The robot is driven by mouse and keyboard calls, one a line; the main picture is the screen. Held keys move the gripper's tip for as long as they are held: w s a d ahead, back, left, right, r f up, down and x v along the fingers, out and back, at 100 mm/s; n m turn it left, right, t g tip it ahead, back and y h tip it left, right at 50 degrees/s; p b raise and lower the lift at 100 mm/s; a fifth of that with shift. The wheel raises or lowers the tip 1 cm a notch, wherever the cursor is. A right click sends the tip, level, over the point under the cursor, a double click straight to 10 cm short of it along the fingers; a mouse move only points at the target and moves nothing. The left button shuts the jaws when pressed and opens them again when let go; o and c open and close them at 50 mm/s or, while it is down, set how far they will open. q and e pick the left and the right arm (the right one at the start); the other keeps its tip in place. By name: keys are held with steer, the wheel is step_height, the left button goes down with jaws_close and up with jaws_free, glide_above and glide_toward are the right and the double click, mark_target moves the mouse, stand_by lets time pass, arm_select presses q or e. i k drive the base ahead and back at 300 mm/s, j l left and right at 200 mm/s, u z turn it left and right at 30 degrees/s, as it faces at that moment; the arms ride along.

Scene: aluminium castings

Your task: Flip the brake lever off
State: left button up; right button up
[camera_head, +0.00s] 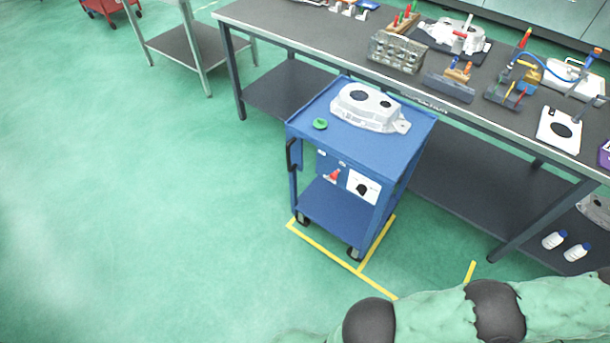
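A blue cart (397,159) stands on the green floor in front of the long workbench. A small red lever-like part (333,176), which looks like the brake lever, sits on the cart's front side below the top. It is small in this view, and I cannot tell its on or off position. Beside it on the right is a white plate with a black symbol (362,187). Neither of my grippers is in view.
A grey aluminium casting (369,108) and a green round object (320,124) sit on the cart top. A black handle (291,155) is at its left. Yellow floor tape (330,248) runs around its wheels. The workbench (290,30) stands behind; the floor at left is clear.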

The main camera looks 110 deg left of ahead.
mark_target(333, 175)
steer(key=u, duration=3.55)
